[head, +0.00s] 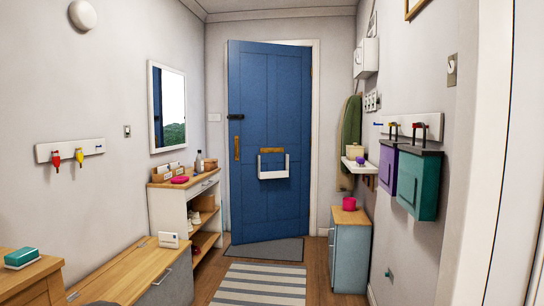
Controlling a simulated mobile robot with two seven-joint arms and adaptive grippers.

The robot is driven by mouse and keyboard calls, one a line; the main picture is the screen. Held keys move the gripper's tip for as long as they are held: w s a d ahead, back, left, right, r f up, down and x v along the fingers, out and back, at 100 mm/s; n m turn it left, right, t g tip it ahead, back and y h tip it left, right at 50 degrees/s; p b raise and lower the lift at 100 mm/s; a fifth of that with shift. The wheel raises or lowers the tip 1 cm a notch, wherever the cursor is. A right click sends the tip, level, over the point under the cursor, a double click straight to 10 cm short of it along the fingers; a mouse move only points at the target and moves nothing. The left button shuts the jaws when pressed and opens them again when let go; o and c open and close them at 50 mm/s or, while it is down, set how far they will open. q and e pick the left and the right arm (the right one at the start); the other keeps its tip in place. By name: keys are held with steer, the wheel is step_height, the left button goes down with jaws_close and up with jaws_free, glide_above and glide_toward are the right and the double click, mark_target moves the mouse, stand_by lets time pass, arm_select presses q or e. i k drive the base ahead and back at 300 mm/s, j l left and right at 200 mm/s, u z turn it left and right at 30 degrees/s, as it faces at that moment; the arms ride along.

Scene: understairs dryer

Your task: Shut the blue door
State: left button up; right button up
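The blue door (270,110) stands at the far end of the hallway in the head view. Its left edge looks nearer to me than its right edge, as the top and bottom edges slant, so it appears slightly ajar into the hall, with the hinge side at right. It has a dark latch (236,117) and a wooden pull handle (237,148) near its left edge. A wooden letter plate (271,150) and a white wire-like holder (273,174) are at its middle. Neither of my grippers is in view.
A grey doormat (265,250) and a striped rug (260,285) lie on the clear floor before the door. A shoe shelf (168,212) and wooden bench (120,272) line the left. A blue-grey cabinet (350,255) and wall-hung boxes (420,185) line the right.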

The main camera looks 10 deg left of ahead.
mark_target(270, 84)
steer(key=i+u, duration=0.1)
steer(key=i, duration=3.7)
